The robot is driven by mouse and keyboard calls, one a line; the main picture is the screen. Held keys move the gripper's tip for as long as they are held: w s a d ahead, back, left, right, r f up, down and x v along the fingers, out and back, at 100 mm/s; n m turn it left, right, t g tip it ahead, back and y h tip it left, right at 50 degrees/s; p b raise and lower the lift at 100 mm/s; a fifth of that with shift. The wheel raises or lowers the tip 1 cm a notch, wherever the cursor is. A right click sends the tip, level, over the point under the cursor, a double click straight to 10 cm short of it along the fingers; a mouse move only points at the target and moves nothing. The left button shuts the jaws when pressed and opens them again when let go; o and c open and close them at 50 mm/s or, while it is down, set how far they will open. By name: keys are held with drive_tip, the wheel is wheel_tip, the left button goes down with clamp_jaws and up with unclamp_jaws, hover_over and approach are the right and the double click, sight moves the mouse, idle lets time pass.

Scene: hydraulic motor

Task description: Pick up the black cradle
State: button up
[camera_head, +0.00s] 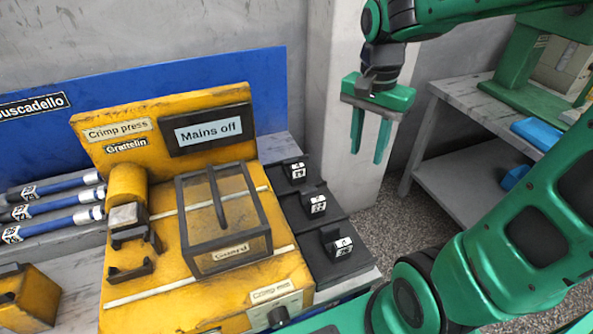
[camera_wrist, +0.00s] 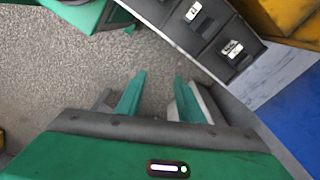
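A small black cradle-like bracket (camera_head: 130,271) with upturned ends sits on the yellow crimp press (camera_head: 160,300), at its front left. A similar black bracket (camera_head: 134,237) sits just behind it, below the yellow cylinder. I cannot tell for sure which is the named cradle. My gripper (camera_head: 367,157) hangs with its fingers down, right of the press and well away from both brackets. In the wrist view my gripper (camera_wrist: 159,74) is open, with nothing between its green fingers and bare floor beyond. The brackets do not show in the wrist view.
A clear-sided guard (camera_head: 230,252) with a black frame stands mid-press. Black numbered blocks (camera_head: 315,205) sit in black trays to its right. Blue hoses (camera_head: 50,210) lie at left, beside a yellow box (camera_head: 25,300). A grey bench (camera_head: 470,165) stands at right.

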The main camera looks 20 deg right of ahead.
drive_tip(key=w+a+m, duration=0.2)
drive_tip(key=w+a, duration=0.1)
drive_tip(key=a, duration=0.1)
drive_tip(key=w+a+m, duration=0.1)
drive_tip(key=w+a, duration=0.3)
drive_tip(key=w+a+f+m, duration=0.1)
drive_tip(key=w+a+m, duration=0.1)
drive_tip(key=w+a, duration=0.1)
drive_tip(key=shift+w+a+m+y, duration=0.3)
drive_tip(key=shift+w+a, duration=0.05)
drive_tip(key=shift+a, duration=0.45)
hover_over(298, 165)
drive_tip(key=f, duration=0.3)
drive_tip(key=a+f, duration=0.1)
drive_tip(key=shift+s+f, duration=0.1)
drive_tip(key=shift+f, duration=0.3)
drive_tip(key=shift+d+f, duration=0.25)
drive_tip(key=shift+f, duration=1.1)
drive_tip(key=shift+d+f, duration=0.2)
drive_tip(key=shift+f, duration=1.1)
clamp_jaws()
